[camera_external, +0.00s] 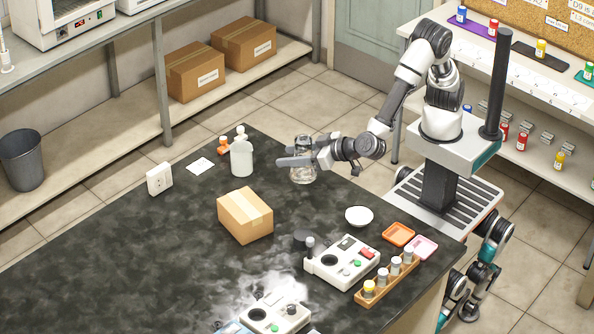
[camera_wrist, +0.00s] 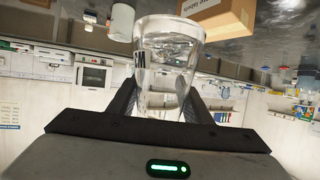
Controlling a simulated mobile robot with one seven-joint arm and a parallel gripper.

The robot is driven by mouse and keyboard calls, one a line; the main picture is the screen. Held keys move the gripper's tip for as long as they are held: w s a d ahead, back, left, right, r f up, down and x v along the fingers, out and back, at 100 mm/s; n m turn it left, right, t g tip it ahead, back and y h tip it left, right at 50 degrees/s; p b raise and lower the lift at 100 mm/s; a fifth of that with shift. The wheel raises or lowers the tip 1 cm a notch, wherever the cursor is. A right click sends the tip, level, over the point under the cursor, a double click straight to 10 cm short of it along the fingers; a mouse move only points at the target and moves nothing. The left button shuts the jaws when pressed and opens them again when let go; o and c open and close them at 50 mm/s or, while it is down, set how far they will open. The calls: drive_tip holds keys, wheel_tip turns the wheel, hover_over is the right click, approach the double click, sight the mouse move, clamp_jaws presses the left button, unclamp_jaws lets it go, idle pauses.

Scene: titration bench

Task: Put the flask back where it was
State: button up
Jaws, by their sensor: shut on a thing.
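A clear glass flask (camera_external: 303,173) is at the far right edge of the dark bench, next to the white bottle. My gripper (camera_external: 298,157) reaches it from the right, with its fingers around the flask's upper part. In the wrist view the flask (camera_wrist: 167,55) sits between the two dark fingers of my gripper (camera_wrist: 166,90), and dark lettering shows on its glass. My gripper is shut on the flask. I cannot tell whether the flask's base touches the bench top (camera_external: 130,240).
A white bottle (camera_external: 241,157) and a small orange-capped bottle (camera_external: 224,145) stand left of the flask. A cardboard box (camera_external: 245,215), a white bowl (camera_external: 359,216), a white device (camera_external: 342,262) and a vial rack (camera_external: 387,280) are nearer the front. The bench's left part is mostly clear.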

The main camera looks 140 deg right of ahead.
drive_tip(key=shift+s+a+f, duration=0.1)
drive_tip(key=shift+s+a, duration=0.15)
drive_tip(key=shift+s, duration=0.2)
wheel_tip(320, 180, down, 15)
drive_tip(key=shift+f+b, duration=0.1)
drive_tip(key=shift+b, duration=0.85)
drive_tip(key=o, duration=1.2)
drive_tip(key=shift+f, duration=0.1)
drive_tip(key=shift+o, duration=0.3)
drive_tip(key=shift+s, duration=0.1)
